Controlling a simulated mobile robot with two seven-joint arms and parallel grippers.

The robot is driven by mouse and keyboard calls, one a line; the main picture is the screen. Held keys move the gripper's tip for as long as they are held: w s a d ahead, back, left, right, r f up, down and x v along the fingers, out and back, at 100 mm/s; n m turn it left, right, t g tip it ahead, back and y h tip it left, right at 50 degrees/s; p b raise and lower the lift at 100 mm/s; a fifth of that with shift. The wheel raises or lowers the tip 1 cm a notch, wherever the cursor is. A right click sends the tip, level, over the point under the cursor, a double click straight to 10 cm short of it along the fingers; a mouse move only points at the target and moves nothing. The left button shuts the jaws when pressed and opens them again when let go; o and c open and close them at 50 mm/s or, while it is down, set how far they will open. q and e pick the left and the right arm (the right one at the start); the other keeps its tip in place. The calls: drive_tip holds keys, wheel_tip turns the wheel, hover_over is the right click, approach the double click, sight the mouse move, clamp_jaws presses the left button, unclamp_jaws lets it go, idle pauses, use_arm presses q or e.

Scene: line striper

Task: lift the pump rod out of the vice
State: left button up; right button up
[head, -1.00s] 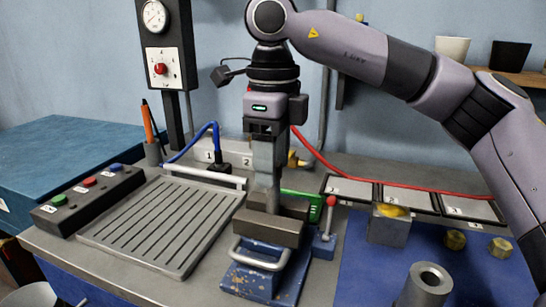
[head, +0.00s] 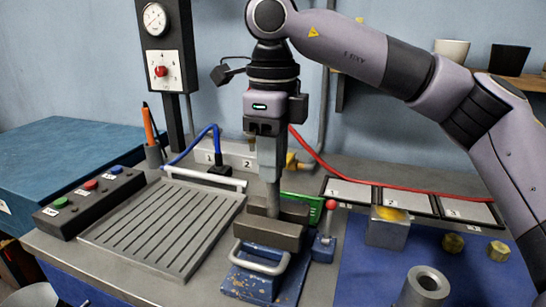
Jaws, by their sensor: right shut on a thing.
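The vice (head: 268,234), with dark jaws on a worn blue base and a pale handle in front, stands at the bench's front middle. The pump rod (head: 272,202) is a grey upright bar whose lower end goes down between the vice jaws. My right gripper (head: 270,172) points straight down above the vice and is shut on the rod's upper part. The fingers hide the rod's top, and the jaws hide its bottom. A red-knobbed lever (head: 331,205) stands at the vice's right side. My left gripper is not in view.
A grooved tray (head: 165,225) and a button box (head: 88,198) lie to the left. A red hose (head: 350,180) runs behind, near numbered trays (head: 408,201).

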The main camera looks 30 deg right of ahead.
drive_tip(key=shift+r+p, duration=2.65)
drive_tip(key=shift+r, duration=0.6)
